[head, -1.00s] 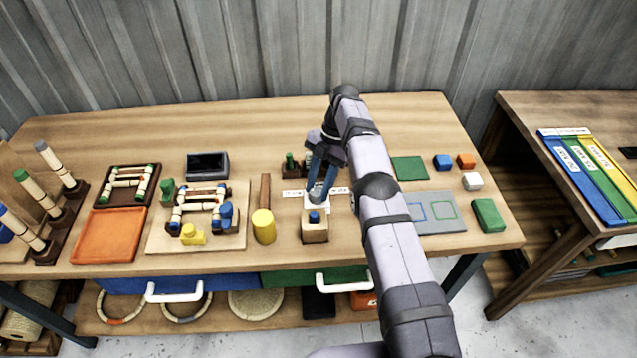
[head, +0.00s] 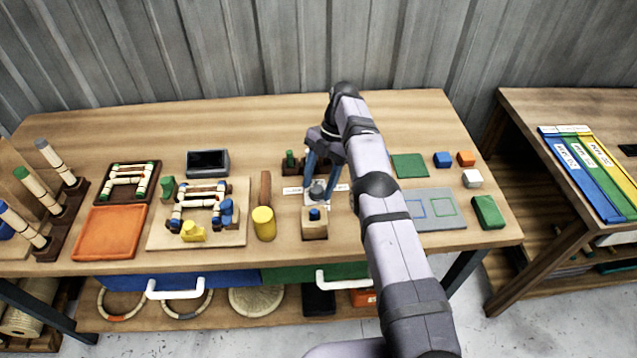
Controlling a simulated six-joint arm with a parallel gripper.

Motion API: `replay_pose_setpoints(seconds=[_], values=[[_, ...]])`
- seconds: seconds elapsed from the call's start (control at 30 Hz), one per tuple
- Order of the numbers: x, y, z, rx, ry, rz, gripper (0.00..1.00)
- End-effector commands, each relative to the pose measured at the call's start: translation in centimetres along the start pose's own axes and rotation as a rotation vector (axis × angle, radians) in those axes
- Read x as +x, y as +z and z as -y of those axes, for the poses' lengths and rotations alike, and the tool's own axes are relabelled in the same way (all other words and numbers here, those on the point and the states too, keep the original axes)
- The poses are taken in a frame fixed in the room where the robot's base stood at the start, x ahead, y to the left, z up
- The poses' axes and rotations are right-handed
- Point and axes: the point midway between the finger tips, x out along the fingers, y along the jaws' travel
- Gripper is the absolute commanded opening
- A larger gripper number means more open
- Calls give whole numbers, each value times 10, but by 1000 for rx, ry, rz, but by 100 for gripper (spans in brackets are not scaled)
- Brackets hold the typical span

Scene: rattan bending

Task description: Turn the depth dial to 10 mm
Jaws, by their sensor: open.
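The depth dial (head: 317,188) is a small grey knob on a white base in the middle of the table, with pale label strips on both sides. My gripper (head: 320,190) points down over it, with its two blue fingers spread apart, one on each side of the knob. No thing shows held between the fingers. I cannot tell whether a fingertip touches the dial. The scale marks and the dial's setting are too small to read.
A wooden block with a blue knob (head: 314,225) stands just in front of the dial. A yellow cylinder (head: 264,223) and a jig board (head: 160,238) are to the left. A grey mat (head: 450,222) and several coloured blocks lie to the right. The table's back is clear.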

Motion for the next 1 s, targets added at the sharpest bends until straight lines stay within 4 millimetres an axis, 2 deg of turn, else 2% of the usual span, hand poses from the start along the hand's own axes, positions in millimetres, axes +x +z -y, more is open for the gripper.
replay_pose_setpoints(seconds=[0.27,0.8,1.0], values=[[-19,-8,0,-1,3,2,49],[-81,-34,0,0,0,1,49],[-91,-38,0,0,0,1,49]])
